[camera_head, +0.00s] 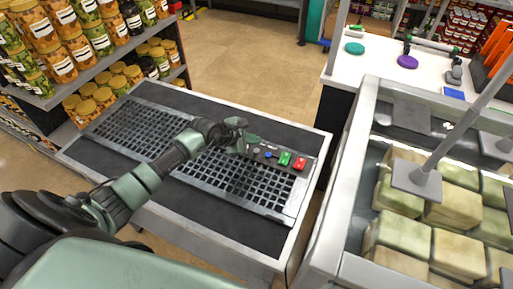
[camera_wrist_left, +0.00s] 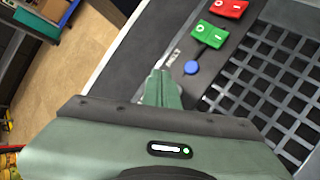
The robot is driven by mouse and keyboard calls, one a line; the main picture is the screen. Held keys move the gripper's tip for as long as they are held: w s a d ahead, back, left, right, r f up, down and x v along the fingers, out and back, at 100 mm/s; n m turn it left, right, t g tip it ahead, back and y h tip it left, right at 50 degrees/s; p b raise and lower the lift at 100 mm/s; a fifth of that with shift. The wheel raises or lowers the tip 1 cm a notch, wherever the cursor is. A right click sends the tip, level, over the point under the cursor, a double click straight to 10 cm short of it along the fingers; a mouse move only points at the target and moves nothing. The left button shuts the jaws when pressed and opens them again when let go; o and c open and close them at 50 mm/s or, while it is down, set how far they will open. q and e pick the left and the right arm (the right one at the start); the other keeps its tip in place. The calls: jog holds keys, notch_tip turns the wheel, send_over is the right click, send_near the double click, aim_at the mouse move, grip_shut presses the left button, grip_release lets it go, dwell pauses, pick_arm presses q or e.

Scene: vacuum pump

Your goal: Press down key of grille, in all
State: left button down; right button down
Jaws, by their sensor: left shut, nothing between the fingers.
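The grille (camera_head: 240,175) is a dark grid set in a grey-framed counter. A control strip along its far edge carries a red switch (camera_head: 299,163), a green switch (camera_head: 284,158) and a small blue round key (camera_head: 268,155). In the left wrist view the red switch (camera_wrist_left: 230,8), green switch (camera_wrist_left: 209,33) and blue key (camera_wrist_left: 191,67) lie ahead of the fingers. My left gripper (camera_head: 254,139) is shut and empty near the strip's left part. Its closed fingertips (camera_wrist_left: 161,75) appear just left of the blue key; I cannot tell whether they touch the panel. My right gripper is not in view.
Shelves of jars (camera_head: 75,45) stand at the left. A metal bin (camera_head: 340,180) with pale blocks (camera_head: 405,230) is close on the right. A white table (camera_head: 375,65) with small tools stands behind. Tan floor is open behind the counter.

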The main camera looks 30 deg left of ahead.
aim_at(254, 151)
pick_arm(q)
jog(key=shift+r+p, duration=0.9)
jog(key=shift+r, duration=0.7)
jog(key=shift+f, duration=0.1)
